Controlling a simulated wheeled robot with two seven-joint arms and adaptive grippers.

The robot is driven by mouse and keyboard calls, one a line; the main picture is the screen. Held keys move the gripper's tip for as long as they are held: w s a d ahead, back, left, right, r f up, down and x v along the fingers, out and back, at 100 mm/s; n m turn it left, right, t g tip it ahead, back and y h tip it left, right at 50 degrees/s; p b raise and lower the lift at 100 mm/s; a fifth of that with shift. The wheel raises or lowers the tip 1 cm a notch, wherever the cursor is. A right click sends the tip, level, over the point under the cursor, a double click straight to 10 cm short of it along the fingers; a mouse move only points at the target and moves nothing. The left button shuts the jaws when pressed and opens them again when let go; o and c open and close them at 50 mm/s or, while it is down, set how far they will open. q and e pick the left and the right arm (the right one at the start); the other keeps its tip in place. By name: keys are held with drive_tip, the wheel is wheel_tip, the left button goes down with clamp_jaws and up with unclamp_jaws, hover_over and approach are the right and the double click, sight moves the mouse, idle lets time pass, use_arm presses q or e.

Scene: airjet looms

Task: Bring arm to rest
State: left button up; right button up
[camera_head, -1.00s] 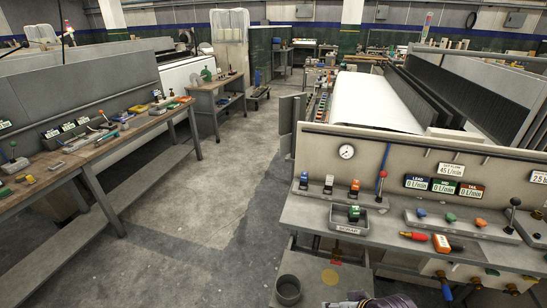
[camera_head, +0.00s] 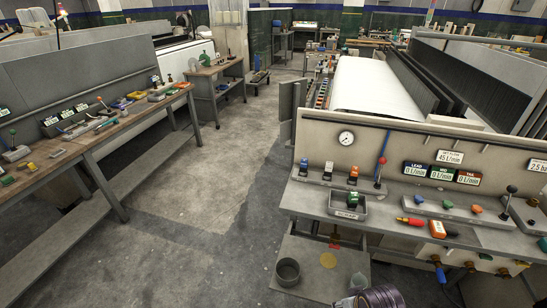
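A ribbed dark purple-grey part of my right arm (camera_head: 380,297) shows at the bottom edge, right of the middle. A small piece that may be my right gripper (camera_head: 346,302) shows just left of it. The picture edge cuts it off, so its fingers and anything between them are hidden. This part appears low in the picture, in front of the loom's grey shelf (camera_head: 310,202). I cannot tell its distance from the shelf. My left arm and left gripper are not in view.
The shelf carries coloured knobs, a small tray (camera_head: 349,214) and a red-and-orange tool (camera_head: 411,222). A long workbench (camera_head: 85,147) with tools runs along the left. The floor (camera_head: 190,215) between is clear.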

drive_tip(key=s+f+g+p, duration=0.1)
drive_tip(key=s+f+p, duration=0.2)
drive_tip(key=f, duration=0.9)
drive_tip(key=s+f+p, duration=0.2)
drive_tip(key=s+f, duration=0.1)
drive_tip(key=f, duration=0.9)
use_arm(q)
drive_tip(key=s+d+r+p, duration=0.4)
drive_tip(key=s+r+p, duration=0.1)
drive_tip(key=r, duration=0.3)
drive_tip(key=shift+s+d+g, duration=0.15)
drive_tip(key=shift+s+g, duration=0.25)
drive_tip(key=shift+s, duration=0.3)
use_arm(e)
drive_tip(key=s+d+f, duration=0.2)
drive_tip(key=s+f, duration=0.4)
drive_tip(key=s, duration=0.4)
drive_tip(key=s+d+f+g, duration=0.1)
drive_tip(key=s+d+f, duration=0.1)
drive_tip(key=s+f, duration=0.4)
drive_tip(key=s, duration=0.4)
drive_tip(key=shift+s+d+f, duration=0.15)
drive_tip(key=shift+f, duration=0.2)
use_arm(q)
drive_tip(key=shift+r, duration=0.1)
